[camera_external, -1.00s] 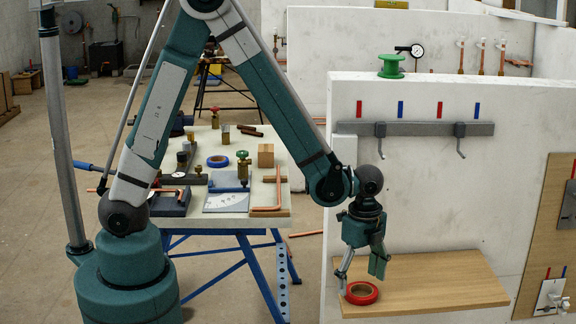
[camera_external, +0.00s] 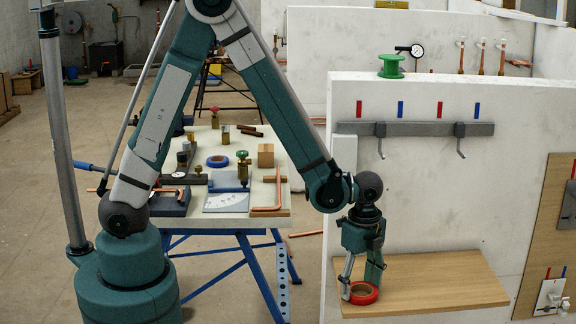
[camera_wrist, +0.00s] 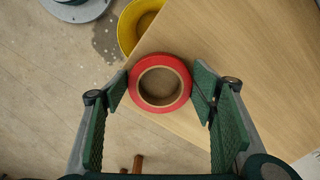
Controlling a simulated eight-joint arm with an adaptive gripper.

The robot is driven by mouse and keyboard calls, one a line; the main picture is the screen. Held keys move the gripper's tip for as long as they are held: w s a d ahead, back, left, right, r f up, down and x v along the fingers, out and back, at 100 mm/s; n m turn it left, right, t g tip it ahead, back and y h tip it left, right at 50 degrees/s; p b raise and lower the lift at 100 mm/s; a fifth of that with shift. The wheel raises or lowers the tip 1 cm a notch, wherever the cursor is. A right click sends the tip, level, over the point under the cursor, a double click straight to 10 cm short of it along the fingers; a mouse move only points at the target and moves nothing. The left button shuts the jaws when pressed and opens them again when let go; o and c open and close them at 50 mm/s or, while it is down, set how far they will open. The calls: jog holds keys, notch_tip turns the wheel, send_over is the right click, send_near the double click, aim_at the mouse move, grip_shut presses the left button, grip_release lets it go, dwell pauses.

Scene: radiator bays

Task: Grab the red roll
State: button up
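The red roll (camera_wrist: 160,83) is a ring of red tape with a brown core. In the wrist view it sits between my two finger pads, which appear to touch its left and right sides. In the external view the red roll (camera_external: 362,299) lies flat at the left front corner of a wooden shelf (camera_external: 440,280). My gripper (camera_external: 361,284) points down over it with its fingertips at the roll's sides. In the wrist view my gripper (camera_wrist: 160,92) looks shut on the roll. The roll still rests on the shelf.
A white wall panel with a grey hook rail (camera_external: 415,129) stands behind the shelf. A green spool (camera_external: 391,66) sits on top of the panel. A yellow bowl-like object (camera_wrist: 128,30) is below the shelf edge. The shelf's right part is clear.

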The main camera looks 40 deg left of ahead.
aim_at(359, 295)
jog(key=c, duration=0.3)
jog(key=shift+r, duration=0.1)
notch_tip(359, 295, up, 10)
jog(key=p, duration=0.1)
jog(key=shift+p, duration=0.35)
dwell(0.4)
dwell(0.5)
